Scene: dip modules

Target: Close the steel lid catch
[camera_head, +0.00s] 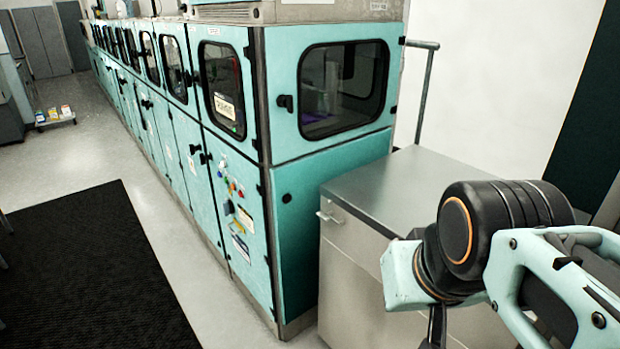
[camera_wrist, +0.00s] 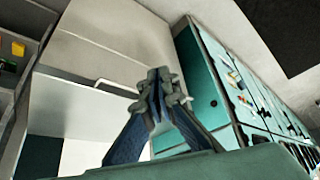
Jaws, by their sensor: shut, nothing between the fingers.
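A steel cabinet (camera_head: 400,195) with a flat grey top stands against the end of the teal machine row. A small pale metal fitting (camera_head: 328,217) sticks out near the top left of its front; it may be the steel lid catch, but I cannot tell whether it is open or closed. In the wrist view, a pale bar (camera_wrist: 117,88) crosses the steel front behind my gripper (camera_wrist: 162,76). My gripper's fingertips are together and empty. I cannot tell whether they touch the bar. In the head view my arm covers the cabinet's right side, and my fingertips are not clearly seen.
The teal machine row (camera_head: 235,150) with dark windows and coloured controls runs back along the left of the cabinet. A black mat (camera_head: 95,270) lies on the open floor at left. An upright metal rail (camera_head: 425,95) stands behind the cabinet.

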